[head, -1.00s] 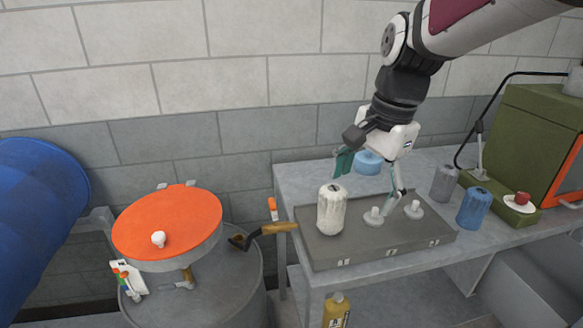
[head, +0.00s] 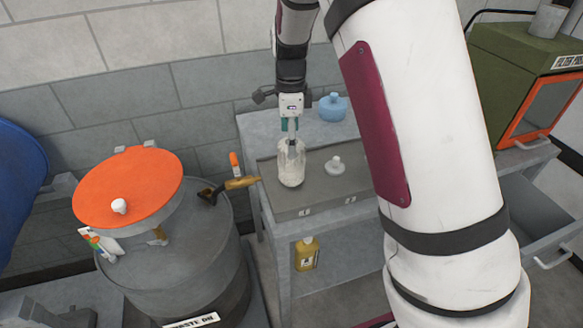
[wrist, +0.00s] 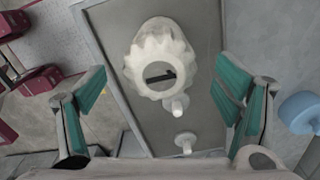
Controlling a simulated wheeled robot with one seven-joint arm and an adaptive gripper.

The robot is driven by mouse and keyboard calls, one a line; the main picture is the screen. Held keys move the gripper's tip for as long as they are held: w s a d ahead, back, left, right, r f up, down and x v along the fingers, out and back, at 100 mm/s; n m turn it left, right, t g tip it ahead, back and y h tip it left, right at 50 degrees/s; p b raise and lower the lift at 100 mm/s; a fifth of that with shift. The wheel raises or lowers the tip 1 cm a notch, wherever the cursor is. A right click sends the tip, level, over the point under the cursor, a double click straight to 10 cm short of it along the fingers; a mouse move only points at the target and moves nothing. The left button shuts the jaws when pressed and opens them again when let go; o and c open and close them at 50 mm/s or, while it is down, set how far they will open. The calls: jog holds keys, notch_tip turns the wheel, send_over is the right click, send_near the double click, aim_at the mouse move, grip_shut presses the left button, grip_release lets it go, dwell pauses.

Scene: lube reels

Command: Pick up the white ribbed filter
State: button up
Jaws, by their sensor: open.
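The white ribbed filter (head: 291,168) stands upright on the grey tray (head: 312,204) near its left end. In the wrist view the filter (wrist: 160,60) shows from above, with a round hole in its top. My gripper (head: 291,137) is above the filter in the head view. In the wrist view its teal-padded fingers (wrist: 160,108) are wide apart, and the filter lies ahead between their lines, touching neither. The filter's far side is hidden.
White pegs (head: 334,165) stand on the tray beside the filter. A blue container (head: 333,107) is behind on the bench. My arm hides the bench's right part.

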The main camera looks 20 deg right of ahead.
aim_at(291, 169)
jog(key=shift+f+p, duration=0.7)
jog(key=shift+f, duration=3.05)
jog(key=c, duration=1.3)
